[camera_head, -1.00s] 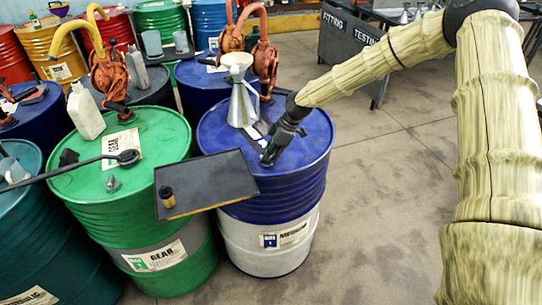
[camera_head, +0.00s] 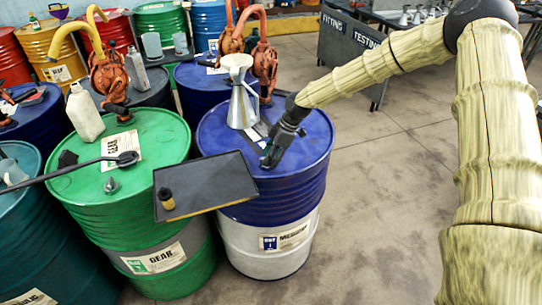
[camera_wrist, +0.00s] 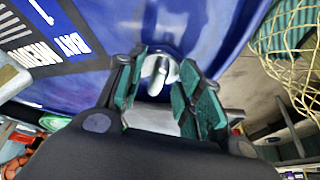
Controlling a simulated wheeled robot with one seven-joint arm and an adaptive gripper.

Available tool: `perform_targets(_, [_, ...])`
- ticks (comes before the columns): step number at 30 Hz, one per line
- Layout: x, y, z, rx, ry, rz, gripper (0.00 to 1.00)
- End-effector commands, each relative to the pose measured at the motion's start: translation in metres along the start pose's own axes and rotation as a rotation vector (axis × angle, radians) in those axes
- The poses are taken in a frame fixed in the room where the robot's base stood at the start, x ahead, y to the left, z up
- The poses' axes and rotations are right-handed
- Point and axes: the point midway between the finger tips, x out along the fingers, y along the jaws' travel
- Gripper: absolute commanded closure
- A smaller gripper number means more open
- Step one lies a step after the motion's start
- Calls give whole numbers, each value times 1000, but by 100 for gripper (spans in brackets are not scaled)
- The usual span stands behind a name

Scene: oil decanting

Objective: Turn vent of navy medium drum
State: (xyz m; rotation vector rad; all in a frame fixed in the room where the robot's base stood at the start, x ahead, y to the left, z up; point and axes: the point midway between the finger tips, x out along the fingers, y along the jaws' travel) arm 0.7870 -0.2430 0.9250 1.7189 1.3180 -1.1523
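The navy drum (camera_head: 312,172) stands in the middle of the head view, with a navy upper part and a white lower part with a label. My gripper (camera_head: 268,160) points down at the front of its lid, at the right end of a dark tray. In the wrist view my gripper (camera_wrist: 163,72) has its two green-padded fingers apart, one on each side of a small shiny metal vent (camera_wrist: 158,72) on the drum lid. I cannot tell whether the pads touch the vent. In the head view the gripper hides the vent.
A metal funnel can (camera_head: 241,105) stands on the lid behind my gripper. The dark tray (camera_head: 215,180) holds a small dark bottle (camera_head: 166,198). A green drum (camera_head: 90,215) stands to the left. Orange pumps (camera_head: 265,65) rise behind.

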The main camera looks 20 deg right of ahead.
Motion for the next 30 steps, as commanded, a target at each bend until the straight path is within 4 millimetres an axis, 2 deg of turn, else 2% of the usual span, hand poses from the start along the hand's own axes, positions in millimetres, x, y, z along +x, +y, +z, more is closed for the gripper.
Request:
perform_targets(7, [-3, 1, -1, 0, 1, 2, 64])
perform_targets(11, [-12, 1, -1, 0, 2, 3, 64])
perform_targets(24, [-80, 2, -1, 0, 3, 4, 64])
perform_targets(30, [-106, 1, 0, 1, 2, 2, 64])
